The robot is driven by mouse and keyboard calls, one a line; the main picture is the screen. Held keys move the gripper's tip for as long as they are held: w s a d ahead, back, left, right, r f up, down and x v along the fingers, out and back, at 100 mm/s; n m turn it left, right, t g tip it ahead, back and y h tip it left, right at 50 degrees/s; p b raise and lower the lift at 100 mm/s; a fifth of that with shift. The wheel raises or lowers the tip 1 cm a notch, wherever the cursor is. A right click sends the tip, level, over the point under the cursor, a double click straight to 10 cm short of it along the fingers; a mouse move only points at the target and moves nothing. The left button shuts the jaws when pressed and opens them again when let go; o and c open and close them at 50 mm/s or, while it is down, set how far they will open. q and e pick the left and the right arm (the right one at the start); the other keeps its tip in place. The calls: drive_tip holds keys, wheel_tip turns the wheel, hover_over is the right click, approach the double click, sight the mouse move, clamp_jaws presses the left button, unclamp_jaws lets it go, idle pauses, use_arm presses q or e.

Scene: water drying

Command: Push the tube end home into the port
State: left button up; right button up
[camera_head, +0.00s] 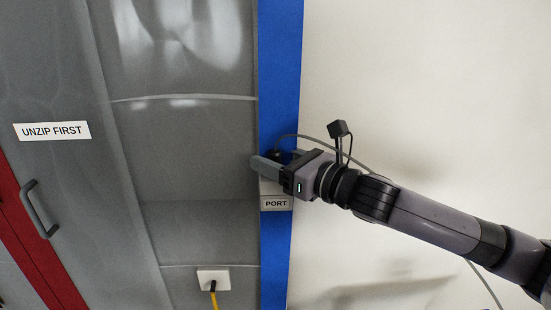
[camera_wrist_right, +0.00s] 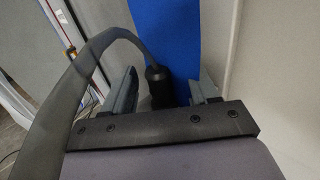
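My right gripper (camera_head: 266,167) reaches in from the right, with its fingers in front of the blue post at the port. Below it is a label reading PORT (camera_head: 276,203); the port opening is hidden. In the right wrist view, a black tube end (camera_wrist_right: 157,82) stands between the spread fingers of my right gripper (camera_wrist_right: 165,92), with a visible gap on each side of its upper part. The grey tube (camera_wrist_right: 103,47) curves from it to the left. Its lower end is hidden, so I cannot tell how deep it sits. My left gripper is not in view.
A grey translucent panel (camera_head: 190,150) fills the left, with an UNZIP FIRST label (camera_head: 52,131) and a dark handle (camera_head: 40,208). A white plate (camera_head: 213,280) with a yellow cord is low. The thin tube (camera_head: 375,167) passes behind my arm. The pale wall (camera_head: 430,80) is bare.

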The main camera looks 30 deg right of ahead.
drive_tip(key=b+v, duration=0.4)
drive_tip(key=v, duration=0.3)
idle(0.4)
idle(0.5)
drive_tip(key=shift+s+d, duration=0.1)
drive_tip(key=shift+s, duration=0.1)
